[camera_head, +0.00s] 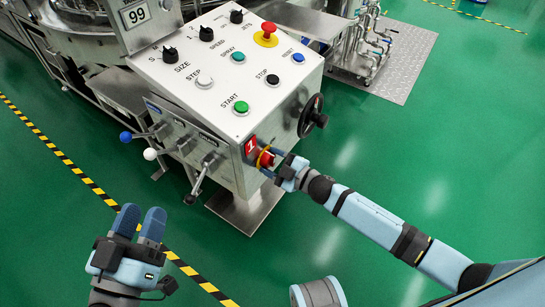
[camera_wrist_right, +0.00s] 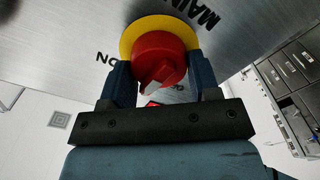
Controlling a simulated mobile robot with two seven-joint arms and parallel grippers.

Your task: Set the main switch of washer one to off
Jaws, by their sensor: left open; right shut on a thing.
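A pale marker on the knob faces the lower part of this view. My left gripper (camera_head: 141,217) is open and empty, away from the panel.
The control box (camera_head: 215,75) carries several knobs and buttons, and a red emergency button (camera_head: 266,35). A black handwheel (camera_head: 311,117) sticks out above my right gripper. Levers (camera_head: 150,153) project at the box's left. The green floor is clear below.

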